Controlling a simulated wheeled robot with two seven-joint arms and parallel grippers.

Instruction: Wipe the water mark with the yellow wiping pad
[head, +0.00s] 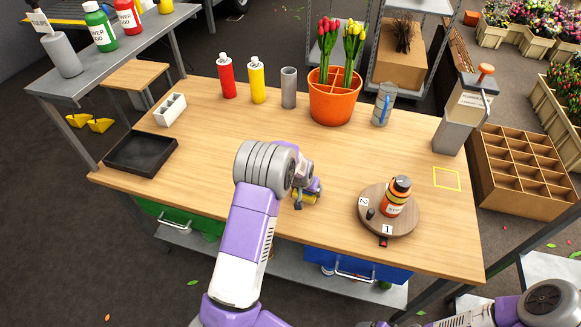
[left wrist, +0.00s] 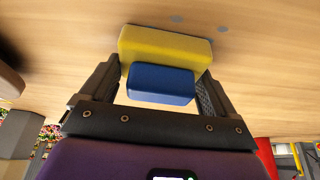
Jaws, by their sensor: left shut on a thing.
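The yellow wiping pad (left wrist: 160,47) has a blue block (left wrist: 160,84) as its grip. My left gripper (left wrist: 155,88) is shut on this block, with a finger at each side. In the head view, my left gripper (head: 307,196) is low over the middle of the wooden table, and a strip of yellow pad (head: 304,197) shows under it. Whether the pad touches the wood is hard to tell. Small grey-blue spots, which look like the water mark (left wrist: 222,28), lie on the wood just beyond the pad in the left wrist view. My right gripper is out of view.
A round turntable (head: 408,222) with an orange-labelled bottle (head: 397,196) stands right of the gripper. The wood around the gripper is clear.

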